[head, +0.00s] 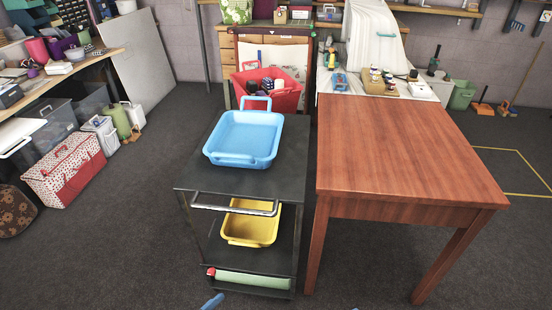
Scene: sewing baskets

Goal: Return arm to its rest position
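Neither of my grippers nor arms shows clearly in the head view. A light blue basket (243,137) with upright handles sits on the top of a dark cart (200,165). The part of the basket's inside that shows looks empty. A yellow basket (250,223) stands on the cart's middle shelf, partly hidden by the cart's handle bar. A green roll with a red end (252,280) lies on the lowest shelf.
A bare wooden table (405,150) stands right of the cart, with a narrow gap between. A red basket (285,95) holding several items stands behind the cart. A red-and-white patterned box (65,170) is at left. A small blue object (213,302) shows at the bottom edge.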

